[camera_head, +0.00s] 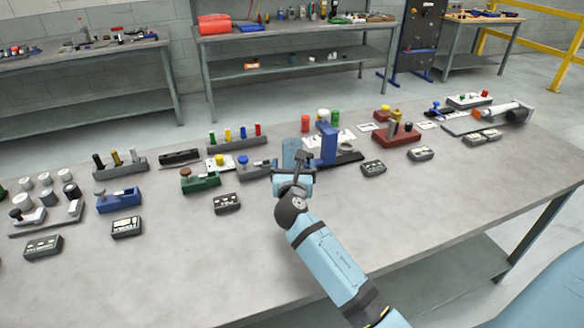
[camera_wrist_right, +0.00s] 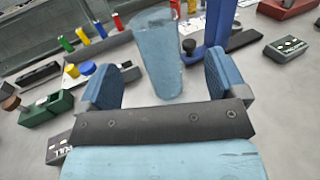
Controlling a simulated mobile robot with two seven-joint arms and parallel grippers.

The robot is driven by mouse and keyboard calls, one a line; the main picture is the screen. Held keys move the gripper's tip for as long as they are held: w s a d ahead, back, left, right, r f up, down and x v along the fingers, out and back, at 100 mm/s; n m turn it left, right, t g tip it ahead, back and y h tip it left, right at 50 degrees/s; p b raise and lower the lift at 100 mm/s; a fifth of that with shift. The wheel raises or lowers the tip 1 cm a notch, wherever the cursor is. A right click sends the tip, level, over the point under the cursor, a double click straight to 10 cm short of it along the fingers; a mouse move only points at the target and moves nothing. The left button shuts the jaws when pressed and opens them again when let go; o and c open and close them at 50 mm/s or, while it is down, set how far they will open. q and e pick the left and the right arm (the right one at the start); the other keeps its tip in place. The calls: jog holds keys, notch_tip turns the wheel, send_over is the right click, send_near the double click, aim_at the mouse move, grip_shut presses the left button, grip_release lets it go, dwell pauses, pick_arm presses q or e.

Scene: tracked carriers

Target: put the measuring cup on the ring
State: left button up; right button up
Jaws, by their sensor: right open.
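The measuring cup (camera_wrist_right: 158,45) is a tall translucent blue vessel, upright ahead of and between my right gripper's fingers (camera_wrist_right: 160,85) in the wrist view. The cup also shows in the head view (camera_head: 290,150), just beyond my right gripper (camera_head: 297,168), partly hidden by it. The gripper is open with blue finger pads, and I see no clear contact with the cup. A grey ring (camera_head: 346,144) appears to lie at the blue upright stand (camera_head: 328,145), just right of the cup. My left gripper is not in view.
A green fixture (camera_head: 201,181) and a dark labelled box (camera_head: 227,204) are left of my gripper. Another dark box (camera_head: 373,168) and a red block with pegs (camera_head: 396,136) are to the right. The table's front (camera_head: 230,270) is mostly clear.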

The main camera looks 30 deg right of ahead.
aim_at(292, 154)
jog(key=x, duration=0.9)
jog(key=shift+w+a, duration=0.2)
jog(key=shift+a, duration=0.05)
jog(key=shift+c, duration=0.5)
jog(key=c, duration=1.3)
